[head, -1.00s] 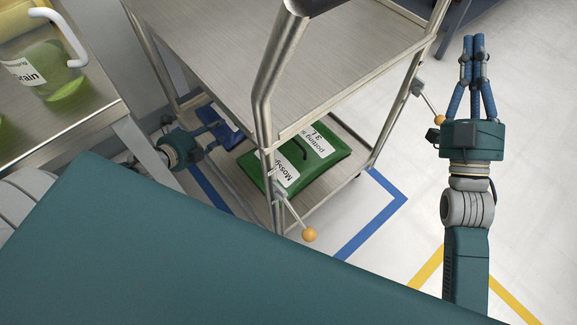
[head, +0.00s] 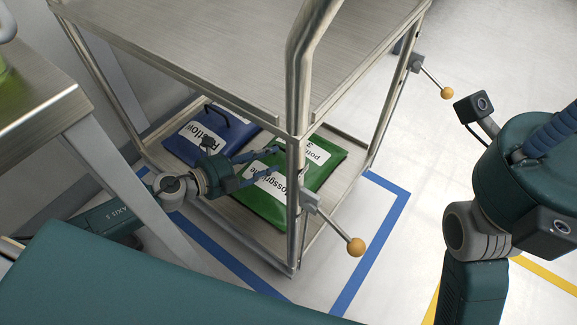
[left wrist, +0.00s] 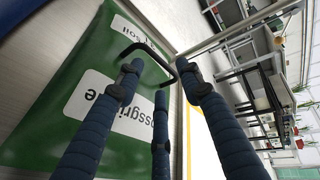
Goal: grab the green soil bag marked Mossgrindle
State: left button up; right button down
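The green soil bag (head: 262,207) lies on the lower shelf of the steel cart, partly hidden behind a cart post. Its white label reads part of "Mossgrindle". The bag (left wrist: 48,125) fills the left of the left wrist view, with a dark handle (left wrist: 146,52) standing up from it. My left gripper (head: 268,164) is over the bag with its fingers apart. In the left wrist view its fingertips (left wrist: 160,84) are close around the handle; I cannot tell whether they touch it. My right gripper (head: 556,132) is at the right edge, its fingertips cut off.
A blue bag (head: 238,132) with a white label lies left of the green one on the lower shelf (head: 232,214). The cart's upper shelf (head: 215,50) overhangs behind. An orange-knobbed lever (head: 356,246) sticks out from the front post. A steel table (head: 38,95) stands at left.

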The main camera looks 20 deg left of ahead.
aim_at(283, 164)
pick_arm(q)
jog(key=shift+x, duration=3.05)
jog(key=shift+s+d+f, duration=0.1)
jog(key=shift+s+f, duration=0.05)
jog(key=shift+c, duration=0.5)
grip_shut()
jog(key=shift+r, duration=0.3)
